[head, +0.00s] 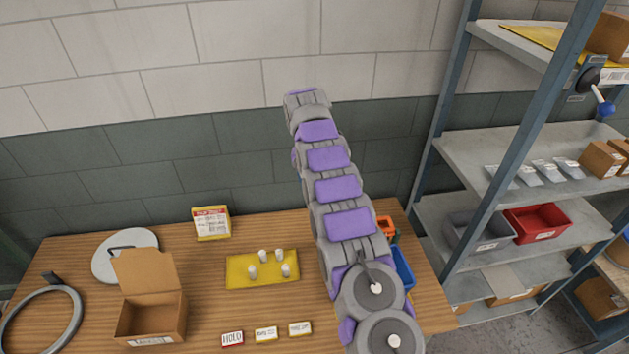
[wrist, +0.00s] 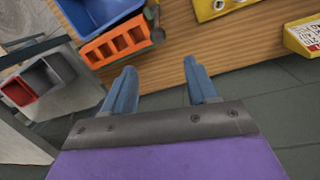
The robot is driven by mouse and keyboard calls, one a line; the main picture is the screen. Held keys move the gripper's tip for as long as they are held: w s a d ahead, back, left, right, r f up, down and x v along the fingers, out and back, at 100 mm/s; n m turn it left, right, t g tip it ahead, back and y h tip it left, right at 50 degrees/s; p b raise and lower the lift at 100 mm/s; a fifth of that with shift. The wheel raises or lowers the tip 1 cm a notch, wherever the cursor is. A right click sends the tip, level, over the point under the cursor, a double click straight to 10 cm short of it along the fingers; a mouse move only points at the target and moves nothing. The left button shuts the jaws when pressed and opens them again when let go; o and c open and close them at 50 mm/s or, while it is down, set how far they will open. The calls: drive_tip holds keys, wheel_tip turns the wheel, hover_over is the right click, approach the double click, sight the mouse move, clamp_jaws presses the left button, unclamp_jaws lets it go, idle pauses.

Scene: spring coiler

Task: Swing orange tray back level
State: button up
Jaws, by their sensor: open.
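The orange tray (wrist: 116,41) shows in the wrist view at the table edge, just beyond my gripper (wrist: 160,80). It has several square pockets and lies beside a blue bin; a grey-green rounded part is at its right end. In the head view only a small piece of the orange tray (head: 386,226) shows to the right of my arm. My gripper is open and empty, with its fingers apart and short of the tray. In the head view my arm hides the gripper. I cannot tell how far the tray is tilted.
The blue bin (head: 402,268) stands next to the tray on the wooden table (head: 210,300). A yellow plate with white pegs (head: 240,272), an open cardboard box (head: 150,318) and small labelled cards lie further left. A metal shelf rack (head: 470,160) stands right of the table.

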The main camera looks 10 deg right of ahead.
drive_tip(key=shift+w+a+r+p, duration=0.1)
drive_tip(key=shift+r+p, duration=0.7)
drive_tip(key=shift+p, duration=0.15)
drive_tip(key=shift+w+a+r+p, duration=0.1)
drive_tip(key=shift+r+p, duration=0.7)
drive_tip(key=shift+p, duration=0.15)
drive_tip(key=s+d+r+n+b, duration=0.15)
drive_tip(key=s+b, duration=0.25)
drive_tip(key=s, duration=0.4)
drive_tip(key=s+r+b, duration=0.2)
drive_tip(key=s+b, duration=0.2)
drive_tip(key=s, duration=0.4)
drive_tip(key=s+d+r+b, duration=0.15)
drive_tip(key=s+b, duration=0.25)
drive_tip(key=s, duration=0.4)
drive_tip(key=s+f+b, duration=0.4)
drive_tip(key=s+f, duration=0.2)
drive_tip(key=s, duration=0.9)
drive_tip(key=s+f+n+y+b, duration=0.1)
drive_tip(key=s+f+b, duration=0.3)
drive_tip(key=s, duration=1.1)
wheel_tip(320, 180, down, 3)
drive_tip(key=shift+a+r, duration=0.1)
drive_tip(key=shift+a, duration=0.25)
